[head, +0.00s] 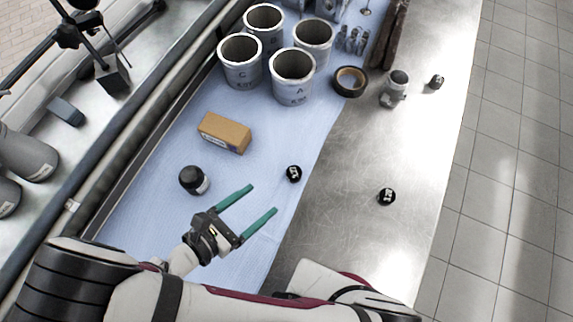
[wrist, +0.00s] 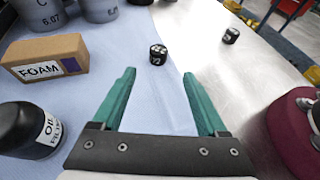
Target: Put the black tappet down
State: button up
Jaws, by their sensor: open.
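A small black tappet with white markings (head: 294,173) stands on the blue mat near its right edge. It also shows in the wrist view (wrist: 158,54), beyond the gap between my fingertips. A second similar black piece (head: 387,196) is on the bare steel bench to the right, and shows in the wrist view (wrist: 231,35). A third black piece (head: 437,82) is farther back on the steel. My gripper (head: 262,199) is open, its green fingers apart with nothing between them. It points toward the tappet on the mat and does not touch it.
Several grey cylinders (head: 292,76), a tape roll (head: 350,80) and a metal part (head: 395,88) stand behind. The steel bench (head: 340,230) has free room.

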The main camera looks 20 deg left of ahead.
jog(key=w+d+r+m+g+h, duration=0.25)
jog(key=d+r+m+g, duration=0.3)
jog(key=d+m, duration=0.35)
jog(key=w+d+r+m+g+h, duration=0.1)
jog(key=w+d+r+m+g, duration=0.2)
jog(key=d+r+m+g, duration=0.5)
jog(key=s+d+r+m+y, duration=0.1)
jog(key=m+y, duration=0.4)
jog(key=m, duration=0.5)
jog(key=s+d+r+m+y, duration=0.2)
jog(key=s+d+m+y, duration=0.1)
jog(key=m, duration=0.7)
jog(key=shift+s+d+r+m+t+y, duration=0.25)
jog(key=shift+s+m+t+y, duration=0.15)
jog(key=shift+y, duration=0.45)
jog(key=shift+o, duration=0.4)
jog(key=o, duration=0.3)
jog(key=w+d+r+n, duration=0.1)
jog(key=w+d+n, duration=0.1)
jog(key=w, duration=0.5)
jog(key=w+d+r+n+h, duration=0.1)
jog(key=w+d+n, duration=0.1)
jog(key=w, duration=0.5)
jog(key=shift+r+n+h, duration=0.25)
jog(key=shift+n+h, duration=0.05)
jog(key=shift+n, duration=0.3)
notch_tip(320, 180, down, 10)
jog(key=w, duration=0.1)
jog(key=shift+w+d, duration=0.15)
jog(key=shift+w, duration=0.05)
